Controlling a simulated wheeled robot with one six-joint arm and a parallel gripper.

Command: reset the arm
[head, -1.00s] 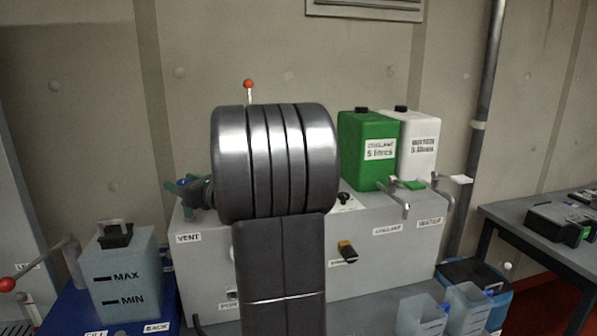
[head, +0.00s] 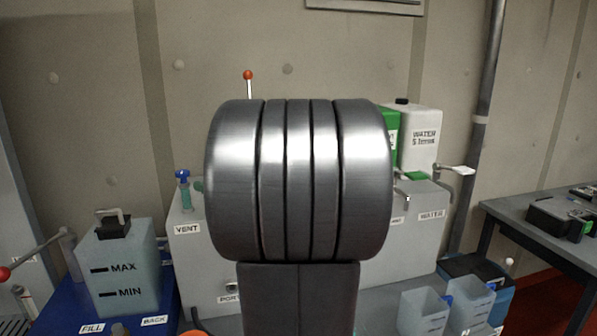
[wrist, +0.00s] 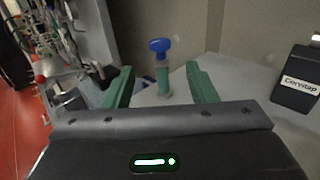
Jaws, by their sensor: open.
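My arm covers the middle of the head view, and my gripper is hidden behind it there. In the wrist view my gripper (wrist: 160,85) is open, its two green fingers apart with nothing held. A blue-topped vent valve (wrist: 159,46) with a green stem stands beyond and between the fingers in that view. The same valve (head: 183,178) shows at the left end of the grey box (head: 192,243) marked VENT in the head view.
A MAX/MIN tank (head: 120,275) stands on a blue base at left. A white water can (head: 419,140) and a partly hidden green can (head: 393,132) stand on the box. Clear jugs (head: 423,312) stand at lower right. A black Corvitap block (wrist: 297,80) is at right in the wrist view.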

